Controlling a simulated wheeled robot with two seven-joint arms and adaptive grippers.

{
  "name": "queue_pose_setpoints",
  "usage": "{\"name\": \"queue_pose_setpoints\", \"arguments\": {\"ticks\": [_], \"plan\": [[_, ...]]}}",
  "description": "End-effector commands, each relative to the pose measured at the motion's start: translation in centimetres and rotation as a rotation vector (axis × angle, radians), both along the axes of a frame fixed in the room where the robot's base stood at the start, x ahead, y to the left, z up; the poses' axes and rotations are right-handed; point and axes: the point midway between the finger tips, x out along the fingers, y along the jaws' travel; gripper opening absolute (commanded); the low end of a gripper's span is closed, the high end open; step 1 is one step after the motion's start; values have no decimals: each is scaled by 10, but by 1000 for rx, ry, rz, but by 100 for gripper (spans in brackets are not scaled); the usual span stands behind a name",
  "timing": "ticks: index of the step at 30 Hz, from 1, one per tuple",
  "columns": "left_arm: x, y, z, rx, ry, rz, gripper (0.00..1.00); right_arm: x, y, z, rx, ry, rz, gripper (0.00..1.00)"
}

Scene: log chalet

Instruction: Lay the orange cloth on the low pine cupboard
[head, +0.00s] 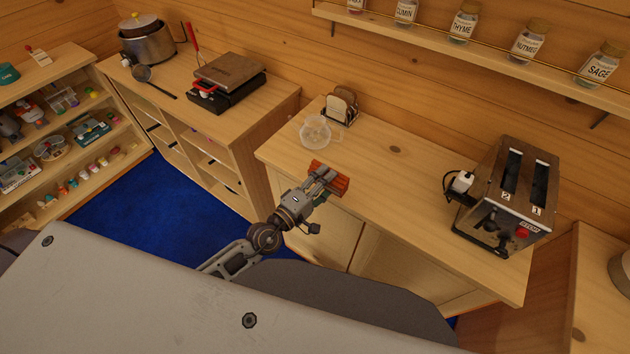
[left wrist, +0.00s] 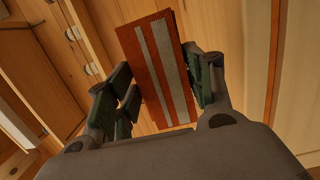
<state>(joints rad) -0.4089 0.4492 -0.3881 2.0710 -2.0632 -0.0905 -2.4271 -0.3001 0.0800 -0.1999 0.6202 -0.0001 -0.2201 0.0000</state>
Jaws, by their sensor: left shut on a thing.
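The orange cloth (head: 342,187) is folded into a small flat bundle. In the left wrist view the cloth (left wrist: 152,62) shows two pale grey stripes. My left gripper (head: 325,181) is shut on it, with fingers on both sides of the cloth. The low pine cupboard (head: 405,175) has a light wooden top and door fronts below. In the head view the gripper and cloth overlap the cupboard's front edge near its left end; their height above the top is hard to tell. My right gripper is not in view.
On the cupboard stand a clear glass jug (head: 315,131), a toast rack (head: 341,107) and, to the right, a steel toaster (head: 507,195). The top between them is bare. A spice shelf (head: 550,75) hangs above. Another unit (head: 262,112) with a grill stands left.

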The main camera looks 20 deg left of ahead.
Motion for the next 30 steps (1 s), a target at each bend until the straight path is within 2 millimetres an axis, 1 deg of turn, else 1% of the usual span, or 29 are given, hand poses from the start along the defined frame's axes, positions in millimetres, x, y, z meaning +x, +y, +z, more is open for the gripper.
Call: {"name": "queue_pose_setpoints", "arguments": {"ticks": [6,13,24,30], "plan": [[-3,-14,18,-3,0,-38,34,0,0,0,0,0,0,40],[-3,-23,40,-4,0,-58,34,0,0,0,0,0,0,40],[2,-28,78,-4,0,-46,34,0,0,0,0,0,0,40],[4,-30,90,-2,0,-43,34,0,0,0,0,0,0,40]]}}
